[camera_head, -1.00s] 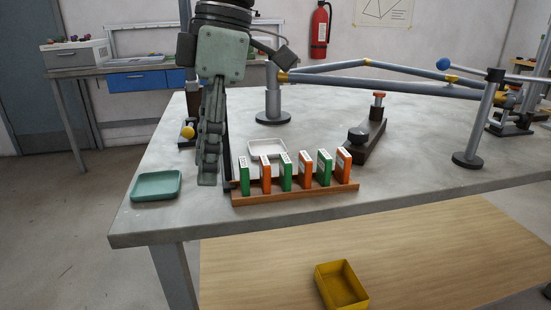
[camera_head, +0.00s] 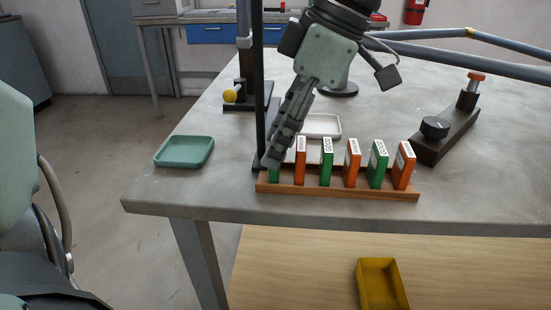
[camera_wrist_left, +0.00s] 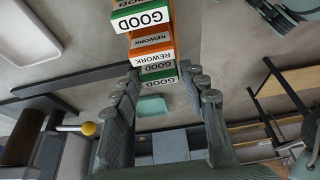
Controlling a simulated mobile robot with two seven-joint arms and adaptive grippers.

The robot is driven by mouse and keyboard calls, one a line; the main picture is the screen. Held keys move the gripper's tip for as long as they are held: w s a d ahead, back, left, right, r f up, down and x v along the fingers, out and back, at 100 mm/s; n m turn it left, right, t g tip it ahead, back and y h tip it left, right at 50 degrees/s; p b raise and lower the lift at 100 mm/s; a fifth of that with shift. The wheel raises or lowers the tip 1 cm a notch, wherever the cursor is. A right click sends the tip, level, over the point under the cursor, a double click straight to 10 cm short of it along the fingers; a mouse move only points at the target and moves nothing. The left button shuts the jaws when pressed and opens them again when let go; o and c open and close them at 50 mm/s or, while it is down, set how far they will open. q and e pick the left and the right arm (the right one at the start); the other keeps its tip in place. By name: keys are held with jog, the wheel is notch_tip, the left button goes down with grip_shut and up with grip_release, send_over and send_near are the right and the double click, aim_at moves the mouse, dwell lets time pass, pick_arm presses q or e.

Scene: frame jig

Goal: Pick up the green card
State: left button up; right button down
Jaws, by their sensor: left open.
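A brown wooden rack (camera_head: 340,191) near the front edge of the table holds a row of upright cards, green and orange in turn. The leftmost green card (camera_head: 274,176) is partly hidden behind my left gripper (camera_head: 272,160). Other green cards (camera_head: 327,166) (camera_head: 378,167) stand further right. In the left wrist view, my open left gripper (camera_wrist_left: 158,84) has its fingertips on either side of the end green card (camera_wrist_left: 159,72), labelled GOOD. I cannot tell whether they touch it. An orange card (camera_wrist_left: 151,43) labelled REWORK is beside it.
A black post (camera_head: 258,85) rises close to the rack's left end. A teal tray (camera_head: 184,151) lies to the left, a white tray (camera_head: 322,125) behind the cards. A dark fixture with a knob (camera_head: 435,128) stands right. A yellow bin (camera_head: 382,285) is below the table top.

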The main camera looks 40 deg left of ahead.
pick_arm(q)
jog(key=shift+x, duration=0.85)
jog(key=shift+c, duration=0.5)
jog(key=c, duration=0.6)
jog(key=shift+o, duration=0.2)
jog(key=shift+r, duration=0.15)
